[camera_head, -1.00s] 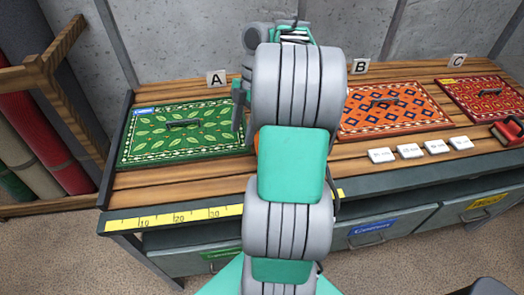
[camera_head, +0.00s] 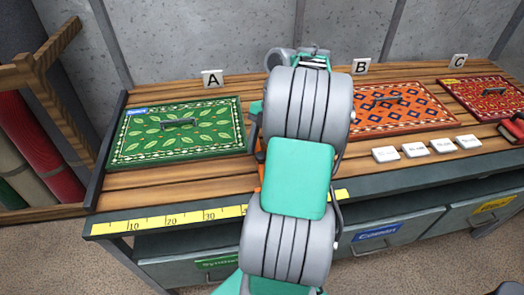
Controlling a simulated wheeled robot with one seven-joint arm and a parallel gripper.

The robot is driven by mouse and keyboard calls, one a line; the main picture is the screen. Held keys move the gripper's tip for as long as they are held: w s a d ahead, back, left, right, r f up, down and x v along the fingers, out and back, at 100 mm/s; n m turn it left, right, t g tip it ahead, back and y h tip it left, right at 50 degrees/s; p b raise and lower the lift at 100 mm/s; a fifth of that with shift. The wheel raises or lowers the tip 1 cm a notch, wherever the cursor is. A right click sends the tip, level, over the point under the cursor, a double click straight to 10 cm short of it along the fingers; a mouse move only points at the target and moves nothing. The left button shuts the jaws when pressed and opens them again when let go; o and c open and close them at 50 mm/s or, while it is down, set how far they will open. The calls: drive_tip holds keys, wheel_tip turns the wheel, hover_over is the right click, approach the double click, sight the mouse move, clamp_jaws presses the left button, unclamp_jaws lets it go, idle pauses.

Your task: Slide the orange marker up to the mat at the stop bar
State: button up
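The orange marker (camera_head: 260,151) is mostly hidden behind my arm; only thin orange slivers show along the arm's left side, right of the green mat. The green leaf-patterned mat (camera_head: 177,133) lies by sign A, with a dark handle on top. A dark bar (camera_head: 106,152) runs along the table's left end, close to the mat's left edge. My gripper (camera_head: 254,130) is largely hidden by my arm; a small part shows near the green mat's right edge. I cannot see its fingers clearly or whether it touches the marker.
An orange-and-blue mat (camera_head: 398,108) lies by sign B and a red mat (camera_head: 487,97) by sign C. Several white tiles (camera_head: 415,150) lie in front of them. A yellow ruler (camera_head: 170,219) runs along the table's front edge. Bare wood lies before the green mat.

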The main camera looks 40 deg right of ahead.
drive_tip(key=c, duration=1.1)
drive_tip(key=shift+o, duration=0.2)
drive_tip(key=shift+w+a, duration=0.4)
drive_tip(key=shift+a, duration=0.2)
drive_tip(key=o, duration=1.1)
drive_tip(key=p+v, duration=0.6)
drive_tip(key=v, duration=0.1)
drive_tip(key=shift+r, duration=0.4)
drive_tip(key=shift+d, duration=0.15)
